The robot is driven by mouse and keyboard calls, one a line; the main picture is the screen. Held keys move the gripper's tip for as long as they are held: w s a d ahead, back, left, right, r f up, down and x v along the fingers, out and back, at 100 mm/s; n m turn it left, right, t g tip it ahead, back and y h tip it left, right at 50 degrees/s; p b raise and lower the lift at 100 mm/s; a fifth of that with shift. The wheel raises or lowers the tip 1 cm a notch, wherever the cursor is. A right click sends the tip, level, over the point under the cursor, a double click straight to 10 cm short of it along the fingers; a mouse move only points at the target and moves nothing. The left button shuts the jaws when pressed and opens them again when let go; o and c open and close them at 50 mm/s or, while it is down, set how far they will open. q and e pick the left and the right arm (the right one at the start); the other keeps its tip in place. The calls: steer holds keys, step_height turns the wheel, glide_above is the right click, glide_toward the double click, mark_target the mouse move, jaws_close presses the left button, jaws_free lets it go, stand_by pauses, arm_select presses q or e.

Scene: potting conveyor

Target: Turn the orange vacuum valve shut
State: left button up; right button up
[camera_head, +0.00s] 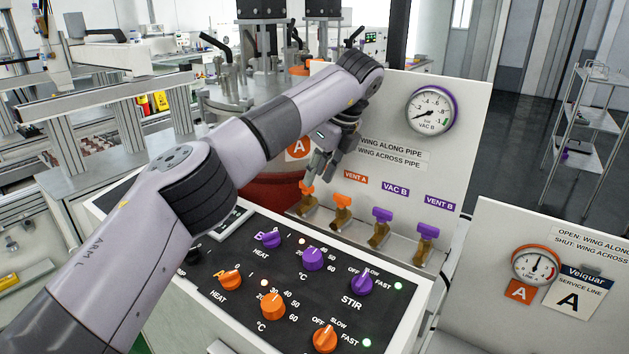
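Two orange-winged brass valves stand at the left of the valve row. The leftmost orange valve (308,200) has its label hidden behind my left gripper (317,172). My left arm reaches in from the left, and its fingers point down at this valve's wing. The fingertips are at or just above the wing; I cannot tell whether they touch it or how far apart they are. The wing's direction is too small and partly covered to read. The other orange valve (342,210), under the VENT A label, is just to the right. My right gripper is not in view.
Purple valves VAC B (381,226) and VENT B (426,240) stand to the right in the same row. A VAC B gauge (431,112) is on the panel above. A black control panel with orange and purple knobs (273,306) lies in front, below the arm.

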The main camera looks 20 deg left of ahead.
arm_select(q)
steer(key=v, duration=0.9)
